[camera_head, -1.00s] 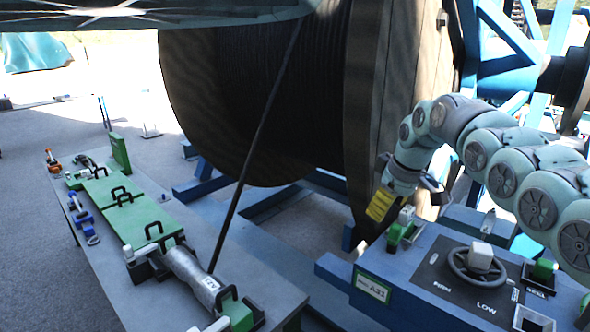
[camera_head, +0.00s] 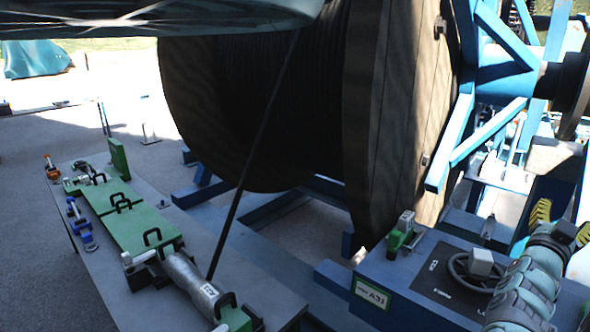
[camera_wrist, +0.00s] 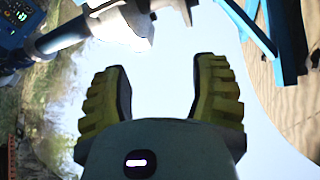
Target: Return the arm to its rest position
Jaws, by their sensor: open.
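My gripper (camera_head: 562,222) is at the right edge of the head view, low over the right side of the blue control box, with its yellow-padded fingers pointing up. My pale green arm (camera_head: 527,290) is folded below it at the lower right. In the wrist view my gripper (camera_wrist: 162,68) has its two yellow ridged fingers spread wide, with nothing between them but bright sky. The gripper is empty and apart from the reel.
A large black cable reel (camera_head: 400,130) stands in a blue frame. The control box (camera_head: 400,285) carries a handwheel (camera_head: 470,268) and a green-based switch (camera_head: 403,235). A grey bench (camera_head: 155,290) with green clamp blocks stands at left. Open floor lies beyond it.

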